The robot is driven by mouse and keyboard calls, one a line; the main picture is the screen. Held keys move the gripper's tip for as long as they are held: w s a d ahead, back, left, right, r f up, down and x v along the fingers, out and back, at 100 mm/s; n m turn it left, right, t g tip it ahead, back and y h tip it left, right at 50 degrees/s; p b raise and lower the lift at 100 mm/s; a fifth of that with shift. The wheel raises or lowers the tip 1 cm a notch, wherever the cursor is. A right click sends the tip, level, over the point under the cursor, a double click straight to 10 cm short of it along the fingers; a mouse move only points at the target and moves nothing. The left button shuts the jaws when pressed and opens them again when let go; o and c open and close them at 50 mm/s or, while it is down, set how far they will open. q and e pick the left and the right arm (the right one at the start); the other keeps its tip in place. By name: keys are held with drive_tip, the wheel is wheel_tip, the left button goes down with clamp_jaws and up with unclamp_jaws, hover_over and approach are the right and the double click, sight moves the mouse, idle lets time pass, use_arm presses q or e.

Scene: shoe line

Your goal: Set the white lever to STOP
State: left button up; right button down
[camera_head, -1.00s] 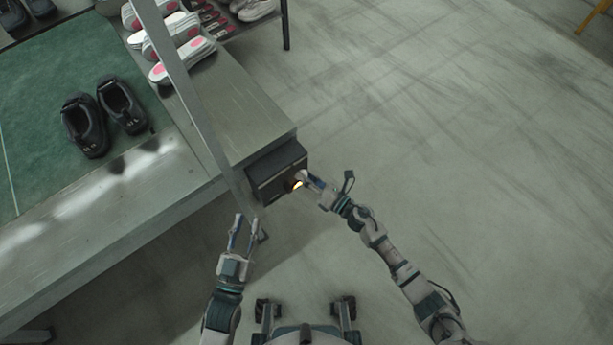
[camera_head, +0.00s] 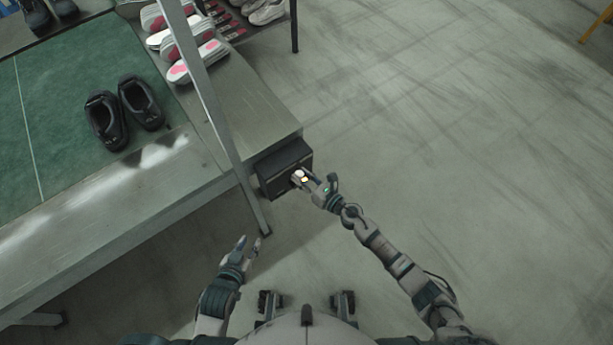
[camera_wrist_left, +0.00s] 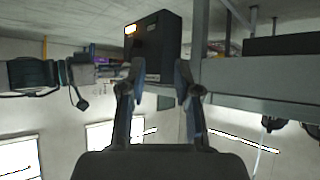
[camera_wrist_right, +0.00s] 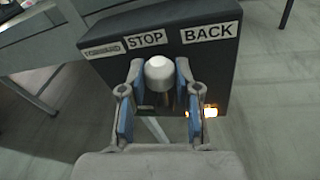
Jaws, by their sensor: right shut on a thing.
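The black control box (camera_wrist_right: 215,65) is on the end of the bench and also shows in the head view (camera_head: 284,168). Its labels read STOP (camera_wrist_right: 146,39) and BACK (camera_wrist_right: 209,32); a third label (camera_wrist_right: 102,48) at the left is too blurred to read surely. The white lever (camera_wrist_right: 159,72) has its round knob just below the STOP label, slightly to its right. My right gripper (camera_wrist_right: 160,85) is shut on the lever, a finger on each side; it also shows in the head view (camera_head: 305,178). My left gripper (camera_head: 251,245) is open and empty, below and left of the box.
An amber lamp (camera_wrist_right: 210,111) glows on the box. A metal post (camera_head: 215,110) rises beside the bench (camera_head: 150,185). Black shoes (camera_head: 105,120) stand on the green surface (camera_head: 50,150). Pale shoe parts (camera_head: 190,55) lie behind. The floor at right is clear.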

drive_tip(key=shift+s+a+n+p, duration=0.3)
drive_tip(key=shift+a+n+p, duration=0.2)
drive_tip(key=shift+n, duration=0.2)
use_arm(q)
drive_tip(key=shift+s+a+f+g+y, duration=0.15)
drive_tip(key=shift+s+a+f+g, duration=0.2)
drive_tip(key=shift+s+g, duration=0.35)
drive_tip(key=shift+s+a+f+g+y, duration=0.1)
drive_tip(key=shift+s+a+f+g, duration=0.15)
drive_tip(key=shift+s+f+g, duration=0.45)
drive_tip(key=shift+s+a+f+g+y, duration=0.2)
drive_tip(key=shift+s+a+g, duration=0.1)
drive_tip(key=shift+s, duration=0.7)
use_arm(e)
drive_tip(key=shift+s+a+f, duration=0.1)
drive_tip(key=shift+s, duration=0.1)
drive_tip(key=c, duration=1.1)
unclamp_jaws()
drive_tip(key=shift+o, duration=1.4)
drive_tip(key=shift+w, duration=0.1)
use_arm(q)
drive_tip(key=shift+w+a+f, duration=0.1)
drive_tip(key=shift+w, duration=0.05)
use_arm(e)
drive_tip(key=shift+a, duration=0.1)
